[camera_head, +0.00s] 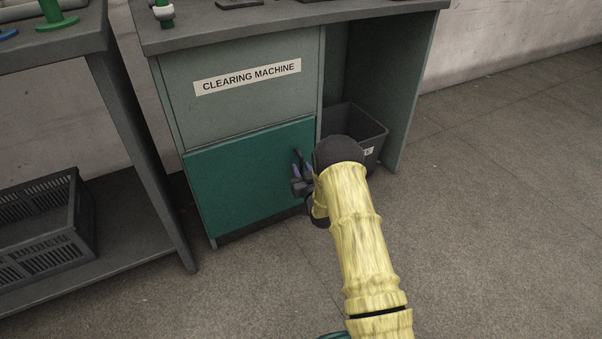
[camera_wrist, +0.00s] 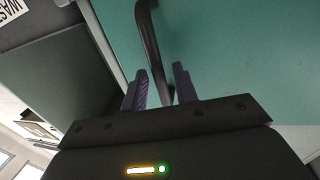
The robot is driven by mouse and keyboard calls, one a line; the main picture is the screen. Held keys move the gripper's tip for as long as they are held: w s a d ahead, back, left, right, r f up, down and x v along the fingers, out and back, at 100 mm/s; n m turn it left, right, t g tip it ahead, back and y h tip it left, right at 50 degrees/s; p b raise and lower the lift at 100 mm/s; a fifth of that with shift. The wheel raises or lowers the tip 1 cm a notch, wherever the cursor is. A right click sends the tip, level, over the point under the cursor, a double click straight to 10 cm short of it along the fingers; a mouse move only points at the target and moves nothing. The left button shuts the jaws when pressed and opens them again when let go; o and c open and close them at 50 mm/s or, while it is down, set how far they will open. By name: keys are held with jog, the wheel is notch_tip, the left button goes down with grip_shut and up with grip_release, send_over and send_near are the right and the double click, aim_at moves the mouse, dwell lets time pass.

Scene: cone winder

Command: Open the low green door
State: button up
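The low green door (camera_head: 240,182) is on the front of the clearing machine, below its grey-green upper panel. It looks shut, flush with the cabinet. In the wrist view the green door (camera_wrist: 235,55) fills the upper right, with its dark bar handle (camera_wrist: 151,42) in front of it. My gripper (camera_head: 302,166) is at the door's right side, by the handle. In the wrist view my gripper (camera_wrist: 162,82) has its two purple fingers apart, one on each side of the handle's lower end. Narrow gaps show beside the bar; the contact itself is hard to see.
A dark waste bin (camera_head: 358,126) stands in the open bay right of the door, partly behind my arm. A grey table (camera_head: 112,90) with a black crate (camera_head: 45,232) on its lower shelf stands at left. Floor before the door is clear.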

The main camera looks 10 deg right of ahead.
jog(key=shift+w, duration=0.55)
jog(key=shift+c, duration=0.4)
grip_shut()
jog(key=shift+s, duration=0.15)
